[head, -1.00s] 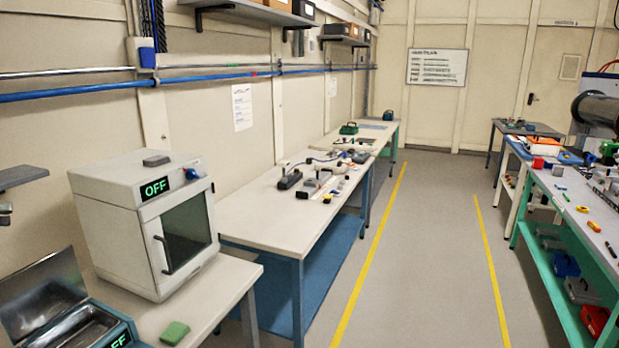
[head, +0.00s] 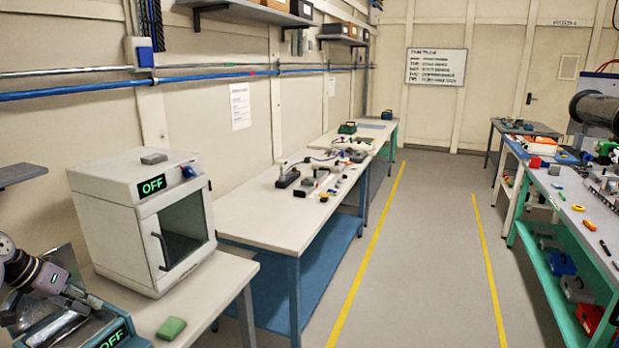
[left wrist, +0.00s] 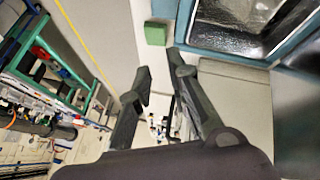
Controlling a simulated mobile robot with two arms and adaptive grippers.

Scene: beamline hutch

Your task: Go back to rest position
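My left arm comes in at the lower left of the head view. My left gripper (head: 72,308) is in front of the open bath (head: 125,322) with the green OFF display, hiding much of it. In the left wrist view my left gripper (left wrist: 159,66) shows its two dark fingers apart, with nothing between them. The bath (left wrist: 222,44) is at the top right of that view, past the fingertips. My right gripper is in neither view.
A white oven (head: 120,232) with its door shut stands beside the bath. A green block (head: 171,328) lies on the bench front; it also shows in the left wrist view (left wrist: 155,33). The floor aisle (head: 425,250) between yellow lines is clear.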

